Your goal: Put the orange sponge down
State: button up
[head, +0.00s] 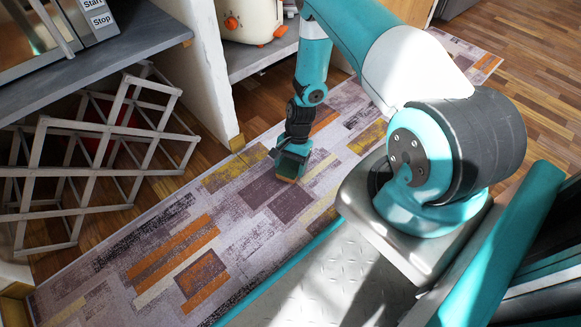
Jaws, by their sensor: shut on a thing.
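My gripper (291,163) points down over the patterned rug, in the middle of the head view. It is shut on the orange sponge (286,180), of which only a thin orange edge shows below the fingers. The rest of the sponge is hidden by the gripper. The sponge is at or just above the rug (240,240); I cannot tell whether it touches.
The rug around my gripper is clear.

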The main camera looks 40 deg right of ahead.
jog(key=o, duration=0.8)
jog(key=shift+f, duration=0.1)
jog(key=p+v, duration=0.7)
jog(key=v, duration=0.5)
jog(key=w+a+r+n+t, duration=0.1)
jog(key=a+r+n, duration=0.55)
jog(key=r, duration=0.75)
jog(key=a+r+n, duration=0.4)
jog(key=a+r, duration=0.5)
jog(key=r, duration=0.5)
jog(key=s+a+r+n, duration=0.3)
jog(key=s+r, duration=0.1)
jog(key=s, duration=0.2)
jog(key=s+a+r+n, duration=0.3)
jog(key=s+r, duration=0.2)
jog(key=s, duration=0.1)
jog(key=s+a+r+n, duration=0.3)
jog(key=s+r, duration=0.2)
jog(key=s, duration=0.2)
jog(key=shift+a+r+n+t, duration=0.1)
jog(key=shift+n+t, duration=0.25)
jog(key=shift+t, duration=0.05)
